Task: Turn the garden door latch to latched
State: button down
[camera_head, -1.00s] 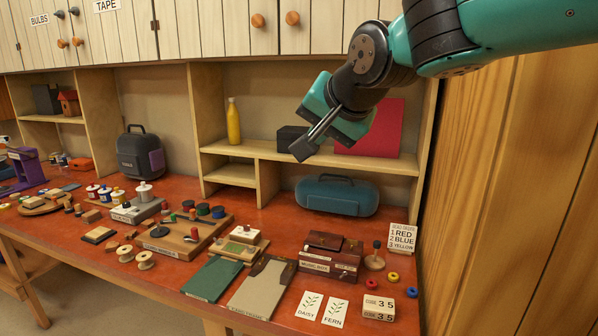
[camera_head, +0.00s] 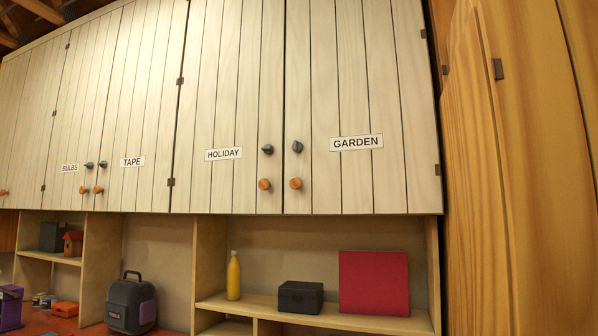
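The garden door (camera_head: 355,100) is the pale plank cupboard door at the right of the upper row, marked with a GARDEN label (camera_head: 356,142). Its dark latch (camera_head: 297,147) sits near the door's left edge, left of the label. The latch looks tilted, but it is too small to tell how it is set. A round orange wooden knob (camera_head: 295,183) is just below it. The door looks closed, flush with its neighbour. My gripper is out of view now.
The holiday door (camera_head: 228,100) beside it has its own dark latch (camera_head: 267,149) and orange knob (camera_head: 264,184). A shelf below holds a yellow bottle (camera_head: 233,276), a black box (camera_head: 300,297) and a red panel (camera_head: 374,282).

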aim_at(297, 147)
jog(key=z, duration=0.05)
jog(key=k, duration=0.5)
jog(key=u, duration=0.95)
jog(key=i, duration=1.65)
jog(key=z, duration=0.4)
